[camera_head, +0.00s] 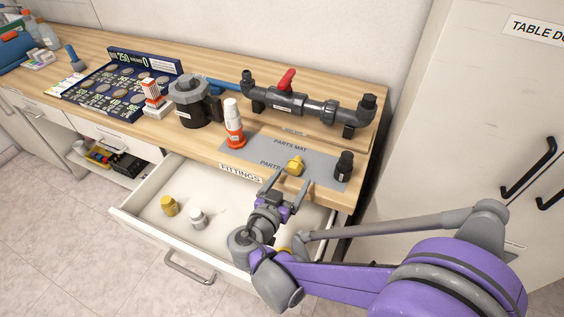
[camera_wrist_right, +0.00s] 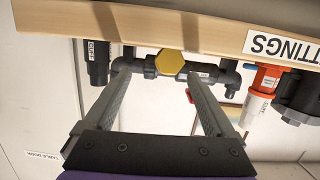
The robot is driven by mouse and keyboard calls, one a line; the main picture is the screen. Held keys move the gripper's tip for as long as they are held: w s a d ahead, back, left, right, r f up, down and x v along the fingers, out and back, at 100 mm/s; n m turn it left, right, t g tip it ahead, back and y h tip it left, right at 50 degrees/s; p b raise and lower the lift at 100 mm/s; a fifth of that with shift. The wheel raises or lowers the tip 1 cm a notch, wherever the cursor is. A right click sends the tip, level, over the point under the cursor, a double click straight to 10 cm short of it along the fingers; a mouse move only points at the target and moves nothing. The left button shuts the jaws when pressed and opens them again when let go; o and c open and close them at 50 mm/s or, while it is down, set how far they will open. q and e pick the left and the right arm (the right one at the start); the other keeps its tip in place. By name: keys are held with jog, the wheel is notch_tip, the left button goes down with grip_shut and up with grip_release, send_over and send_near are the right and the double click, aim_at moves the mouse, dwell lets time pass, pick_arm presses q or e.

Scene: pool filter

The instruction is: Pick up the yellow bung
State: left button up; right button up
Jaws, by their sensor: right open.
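A yellow bung (camera_head: 295,165) stands on the grey parts mat (camera_head: 254,151) near the front edge of the bench. In the right wrist view its yellow hexagonal end (camera_wrist_right: 171,62) shows beyond and between the fingers. My right gripper (camera_head: 289,183) is open and empty, just in front of the bung at the bench's front edge. The fingers do not appear closed on it. Another yellow fitting (camera_head: 169,206) lies in the open drawer. My left gripper is not in view.
A black fitting (camera_head: 344,166) stands right of the bung, and an orange-and-white bottle (camera_head: 233,125) stands left. A grey pipe assembly with a red handle (camera_head: 287,79) lies behind. The open drawer (camera_head: 143,229) is below, holding a white fitting (camera_head: 197,218).

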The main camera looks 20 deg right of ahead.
jog(key=shift+w+a, duration=0.2)
jog(key=shift+w, duration=0.15)
jog(key=shift+w+d+t, duration=0.15)
jog(key=shift+w+t, duration=0.15)
jog(key=x, duration=1)
jog(key=shift+c, duration=0.3)
jog(key=c, duration=1.4)
